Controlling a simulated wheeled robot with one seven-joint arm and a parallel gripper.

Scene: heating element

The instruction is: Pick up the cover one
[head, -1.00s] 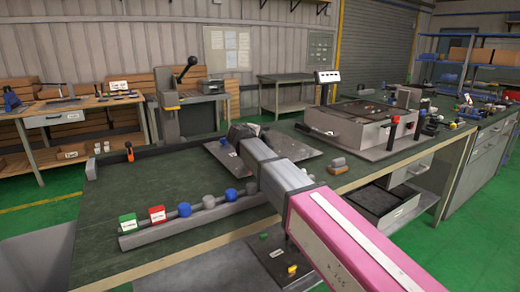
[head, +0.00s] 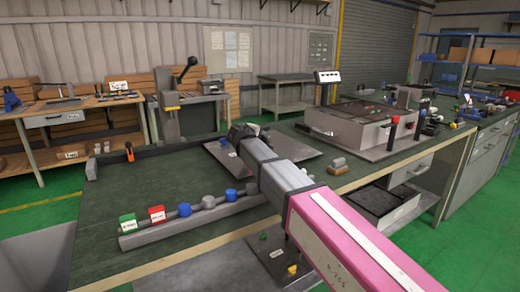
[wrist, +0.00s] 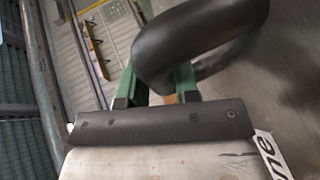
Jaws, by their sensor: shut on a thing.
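A flat grey plate (head: 222,155) with a small white label lies towards the back of the green-topped bench, partly hidden by my arm. I take it to be the cover. In the wrist view, a thick black curved handle (wrist: 200,35) crosses between the green fingers of my gripper (wrist: 160,82). The gripper is shut on this handle. A white tag (wrist: 265,150) reading "one" shows at the lower right of that view. In the head view, my gripper (head: 242,132) is above the plate, small and partly hidden. I cannot tell whether the plate is lifted.
A rail (head: 175,232) with a green block, a red block and several knobs lies along the bench front. A small brown-topped block (head: 337,165) sits right of my arm. A grey box unit (head: 365,122) stands behind it.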

